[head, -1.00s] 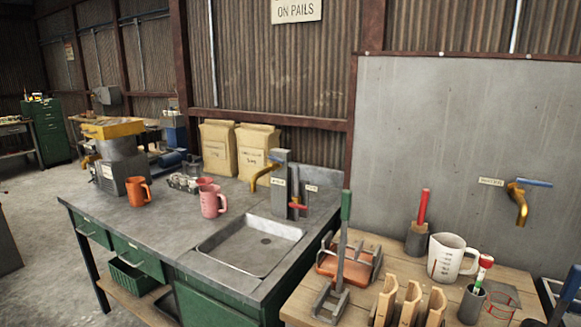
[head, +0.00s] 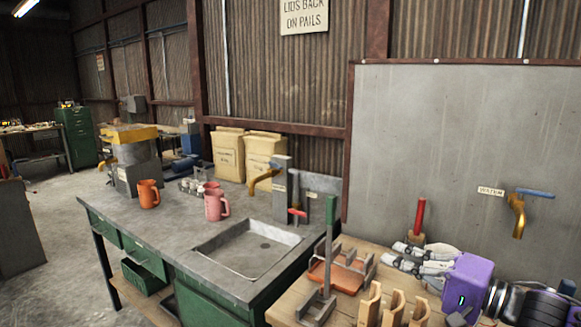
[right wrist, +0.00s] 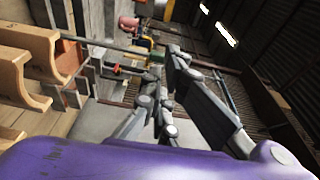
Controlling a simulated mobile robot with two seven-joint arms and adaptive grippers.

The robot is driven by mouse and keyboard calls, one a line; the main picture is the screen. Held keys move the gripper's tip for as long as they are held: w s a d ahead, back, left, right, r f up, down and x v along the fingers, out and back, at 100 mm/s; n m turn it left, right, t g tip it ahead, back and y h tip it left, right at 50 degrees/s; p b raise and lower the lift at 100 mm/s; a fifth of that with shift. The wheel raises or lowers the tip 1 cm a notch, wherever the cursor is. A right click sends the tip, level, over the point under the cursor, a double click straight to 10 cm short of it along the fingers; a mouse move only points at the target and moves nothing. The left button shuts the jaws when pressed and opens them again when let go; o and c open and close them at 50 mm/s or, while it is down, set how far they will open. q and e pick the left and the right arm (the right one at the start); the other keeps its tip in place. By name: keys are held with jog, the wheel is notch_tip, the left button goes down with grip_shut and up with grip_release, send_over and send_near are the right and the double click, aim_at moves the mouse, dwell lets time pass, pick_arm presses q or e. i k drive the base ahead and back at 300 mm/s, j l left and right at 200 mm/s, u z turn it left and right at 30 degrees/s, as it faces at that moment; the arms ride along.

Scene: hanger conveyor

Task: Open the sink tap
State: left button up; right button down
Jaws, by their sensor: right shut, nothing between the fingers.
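The sink tap (head: 281,190) is a grey column at the back of the sink, with a brass spout (head: 264,179) pointing left. A red handle (head: 297,214) sits low beside the column; it also shows in the right wrist view (right wrist: 120,68). The sink basin (head: 248,250) is set in the metal bench. My right gripper (head: 400,253), with a purple wrist, is shut and empty, above the wooden table and well to the right of the red handle. Its fingers also show in the right wrist view (right wrist: 168,90). My left gripper is out of view.
A second brass tap (head: 518,215) with a blue handle is on the wall panel. A green-handled tool (head: 330,245) stands between my right gripper and the sink. Wooden holders (head: 395,308) are in front. Pink (head: 216,206) and orange mugs (head: 148,194) stand left of the sink.

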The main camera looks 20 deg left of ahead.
aim_at(271, 165)
jog(key=i+j, duration=1.4)
